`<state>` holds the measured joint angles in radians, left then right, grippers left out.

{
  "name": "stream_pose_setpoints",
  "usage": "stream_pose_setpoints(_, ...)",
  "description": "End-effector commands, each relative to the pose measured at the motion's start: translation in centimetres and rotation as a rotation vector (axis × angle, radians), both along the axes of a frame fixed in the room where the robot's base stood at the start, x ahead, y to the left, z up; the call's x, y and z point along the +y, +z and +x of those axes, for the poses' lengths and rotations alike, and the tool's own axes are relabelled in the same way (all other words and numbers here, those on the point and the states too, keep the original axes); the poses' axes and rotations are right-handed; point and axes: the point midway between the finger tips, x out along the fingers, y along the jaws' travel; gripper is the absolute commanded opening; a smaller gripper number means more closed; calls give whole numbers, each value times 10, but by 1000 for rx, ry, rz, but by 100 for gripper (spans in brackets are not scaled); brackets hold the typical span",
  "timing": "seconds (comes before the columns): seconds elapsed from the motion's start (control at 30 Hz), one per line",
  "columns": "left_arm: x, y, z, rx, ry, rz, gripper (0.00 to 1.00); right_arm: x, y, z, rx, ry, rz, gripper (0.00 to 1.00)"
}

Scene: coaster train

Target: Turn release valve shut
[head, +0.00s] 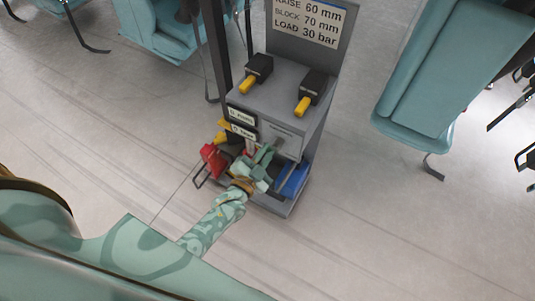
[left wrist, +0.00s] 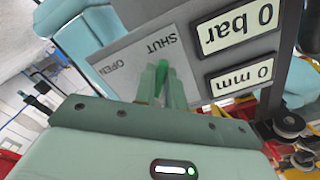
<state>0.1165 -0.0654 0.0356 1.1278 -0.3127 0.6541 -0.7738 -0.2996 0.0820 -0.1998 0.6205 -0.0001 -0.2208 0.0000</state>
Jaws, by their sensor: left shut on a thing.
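The release valve's green handle (left wrist: 161,82) shows between my left gripper's fingers in the left wrist view. My left gripper (left wrist: 160,76) is shut on it. Behind it is the valve's grey label plate (left wrist: 125,50), with the words SHUT and OPEN upside down. The handle's visible end lies just below the word SHUT in the picture, right of OPEN; its exact angle is partly hidden by the fingers. In the head view, my left gripper (head: 264,163) is at the lower front of the grey console (head: 285,103). My right gripper is not in view.
Two displays read 0 bar (left wrist: 238,27) and 0 mm (left wrist: 241,76). Two yellow-handled black levers (head: 257,72) (head: 309,92) top the console. A red item (head: 212,158) and a blue item (head: 293,180) flank my gripper. Teal seats (head: 440,80) stand around; the floor in front is clear.

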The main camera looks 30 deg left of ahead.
Motion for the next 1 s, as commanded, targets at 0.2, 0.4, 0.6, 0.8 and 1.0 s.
stream_pose_setpoints(0.2, 3, 1, -1, 1, 0, 91, 0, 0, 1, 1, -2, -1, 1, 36)
stream_pose_setpoints(0.4, 4, 2, -1, 1, 0, 128, 0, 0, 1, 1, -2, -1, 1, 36)
stream_pose_setpoints(0.6, 4, 2, -1, 0, 0, 136, 0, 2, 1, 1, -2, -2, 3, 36)
stream_pose_setpoints(0.8, 4, 2, -1, 0, 0, 136, 0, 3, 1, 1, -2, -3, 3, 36)
stream_pose_setpoints(1.0, 4, 2, -1, -2, 0, 135, 34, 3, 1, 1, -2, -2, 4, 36)
